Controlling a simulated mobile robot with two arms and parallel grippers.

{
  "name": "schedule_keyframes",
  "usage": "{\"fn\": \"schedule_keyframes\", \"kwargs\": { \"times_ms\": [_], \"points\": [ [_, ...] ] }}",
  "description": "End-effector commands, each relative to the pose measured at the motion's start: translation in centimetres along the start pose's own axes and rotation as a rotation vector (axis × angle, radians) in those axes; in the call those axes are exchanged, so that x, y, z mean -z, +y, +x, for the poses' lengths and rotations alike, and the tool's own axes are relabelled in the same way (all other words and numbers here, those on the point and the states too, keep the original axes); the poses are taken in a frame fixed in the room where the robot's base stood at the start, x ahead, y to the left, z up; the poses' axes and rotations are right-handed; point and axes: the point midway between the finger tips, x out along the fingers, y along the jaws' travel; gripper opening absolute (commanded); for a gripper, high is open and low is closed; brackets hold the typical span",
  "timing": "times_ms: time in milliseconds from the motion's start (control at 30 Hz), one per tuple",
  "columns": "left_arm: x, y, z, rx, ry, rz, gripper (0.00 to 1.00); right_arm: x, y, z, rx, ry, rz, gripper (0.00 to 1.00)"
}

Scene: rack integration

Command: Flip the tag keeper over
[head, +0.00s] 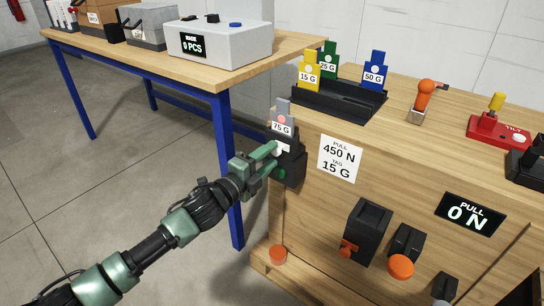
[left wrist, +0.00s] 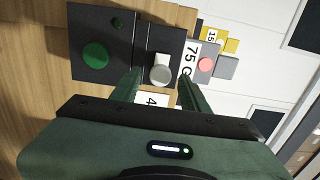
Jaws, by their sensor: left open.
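A black holder (head: 290,166) is fixed at the left end of the wooden bench, with a grey 75 G tag (head: 283,113) standing in its top. A pale knob-like piece on the holder (left wrist: 161,69), which looks like the tag keeper, shows in the left wrist view beside the 75 G label. My left gripper (head: 276,158) is open at the holder. In the left wrist view its two fingers lie either side of the pale piece; I cannot tell whether they touch it. A green button (left wrist: 95,56) sits on the same holder. My right gripper is not in view.
A black rack (head: 335,105) holds yellow, green and blue tags on the bench top. A sign (head: 340,159) reads pull 450 N, tag 15 G; a display (head: 469,213) reads 0 N. A blue-legged table (head: 120,53) stands behind my left arm.

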Motion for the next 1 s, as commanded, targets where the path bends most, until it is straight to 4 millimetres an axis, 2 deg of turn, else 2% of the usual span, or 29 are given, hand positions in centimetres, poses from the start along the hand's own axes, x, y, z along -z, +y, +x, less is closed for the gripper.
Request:
{"fn": "schedule_keyframes", "kwargs": {
  "times_ms": [133, 433, 467, 600, 633, 1000],
  "points": [
    [0.0, 0.0, 1.4, 0.000, -0.001, 0.000, 0.45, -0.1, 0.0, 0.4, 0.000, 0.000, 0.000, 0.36],
    [-0.1, 0.1, 1.7, -0.001, -0.001, -0.001, 0.45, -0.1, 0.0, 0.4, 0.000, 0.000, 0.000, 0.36],
    [0.0, 0.1, 1.7, -0.001, -0.001, -0.001, 0.42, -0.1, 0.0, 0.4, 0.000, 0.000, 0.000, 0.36],
    [0.0, 0.1, 1.7, -0.001, -0.001, -0.001, 0.04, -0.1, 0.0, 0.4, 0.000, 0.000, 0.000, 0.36],
    [0.0, 0.1, 1.7, -0.001, -0.001, -0.001, 0.00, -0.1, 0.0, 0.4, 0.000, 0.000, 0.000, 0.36],
    [-0.1, 0.1, 1.7, -0.002, -0.001, -0.001, 0.00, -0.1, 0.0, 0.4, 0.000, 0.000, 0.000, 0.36]
  ]
}}
